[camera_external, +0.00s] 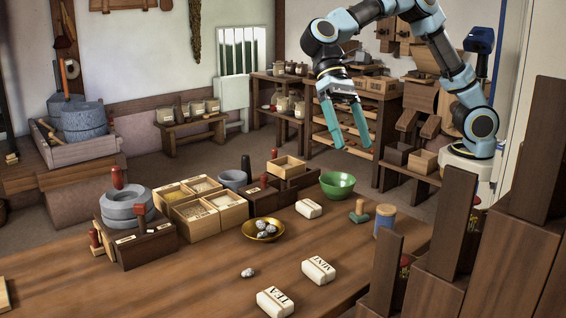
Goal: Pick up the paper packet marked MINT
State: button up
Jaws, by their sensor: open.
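The paper packet marked MINT (318,271) is a small white block with dark lettering. It lies on the wooden table near the front, right of the middle. A similar white packet marked TEA (275,302) lies in front of it and to the left. A third white packet (308,208) lies further back; its marking is too small to read. My gripper (348,134) has two long teal fingers spread apart and pointing down. It is open and empty, high above and behind the packets, well apart from MINT.
A brass bowl of stones (263,229), a green bowl (338,184), a green-and-wood stamp (358,212) and a blue-lidded jar (385,219) stand on the table (190,285). A loose stone (247,272) lies left of MINT. Dark upright boards (452,225) rise at right.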

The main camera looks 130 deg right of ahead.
jog(key=w+d+r+m+t+y+b, duration=0.1)
jog(key=w+d+r+m+y+b, duration=0.15)
jog(key=d, duration=0.25)
jog(key=m+t+y+b, duration=0.2)
jog(key=m, duration=0.1)
send_over(319, 264)
jog(key=s+d, duration=0.3)
jog(key=d, duration=0.6)
jog(key=shift+h, duration=0.25)
notch_tip(319, 264, down, 25)
jog(key=shift+a+f, duration=0.1)
jog(key=shift+f, duration=0.05)
jog(key=x, duration=0.5)
jog(key=shift+s+f, duration=0.15)
jog(key=shift+f, duration=0.3)
jog(key=shift+s+p+x, duration=0.15)
jog(key=shift+p+x, duration=0.1)
jog(key=shift+x, duration=1.25)
jog(key=shift+s+p+x, duration=0.1)
jog(key=shift+p+x, duration=0.15)
jog(key=shift+x, duration=1.25)
jog(key=shift+a, duration=0.15)
jog(key=c, duration=1.5)
